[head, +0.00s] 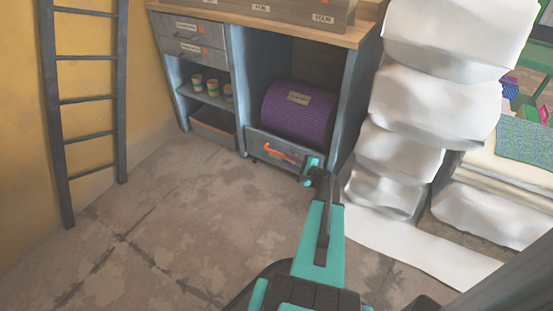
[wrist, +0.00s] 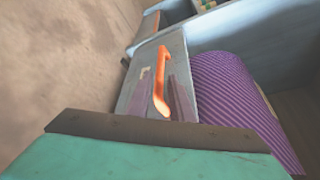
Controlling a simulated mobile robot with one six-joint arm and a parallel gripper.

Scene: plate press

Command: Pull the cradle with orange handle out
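The cradle (head: 258,146) is a low grey drawer-like piece at the bottom of the cabinet bay, with an orange handle (head: 279,150) on its front. A purple striped roll (head: 296,112) with a label lies on it. In the wrist view, the cradle front (wrist: 150,68) and the orange handle (wrist: 162,80) run up the middle, with the purple roll (wrist: 230,90) to the right. My gripper (head: 311,167) is just right of the handle in the head view, with no clear grip on it.
The grey cabinet has drawers (head: 195,31), a shelf with cups (head: 212,88) and a lower bin (head: 213,128) at left. White stacked bundles (head: 405,150) stand close on the right. A ladder (head: 88,100) leans at the left wall. The floor (head: 170,215) before the cabinet is clear.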

